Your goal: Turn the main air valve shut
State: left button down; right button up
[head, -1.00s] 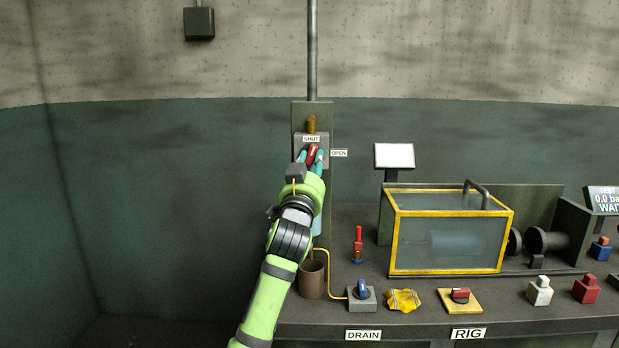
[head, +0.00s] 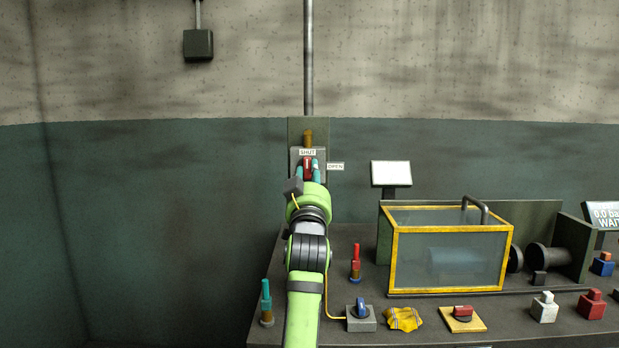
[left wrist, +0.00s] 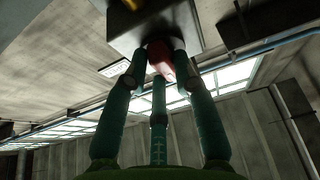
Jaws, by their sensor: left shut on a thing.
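The main air valve is a grey block (head: 295,157) on a wall plate, under a vertical pipe. A SHUT label (head: 307,153) is above its red handle (head: 308,164), and an OPEN label (head: 335,167) is to the right. The handle stands about upright, towards SHUT. My left gripper (head: 308,170) is shut on the red handle, with a teal finger on each side. The left wrist view also shows the red handle (left wrist: 160,58) between the fingertips. Part of the handle is hidden by the fingers. My right gripper is not in view.
A yellow-framed clear box (head: 450,261) stands on the bench to the right. A teal-topped fitting (head: 266,302) is left of my arm.

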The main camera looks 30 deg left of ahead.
pick_arm(q)
jog(key=shift+r, duration=0.1)
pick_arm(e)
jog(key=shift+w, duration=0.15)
pick_arm(q)
jog(key=c, duration=1)
grip_release()
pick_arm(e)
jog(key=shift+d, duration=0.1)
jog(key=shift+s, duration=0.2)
pick_arm(q)
jog(key=v, duration=1.2)
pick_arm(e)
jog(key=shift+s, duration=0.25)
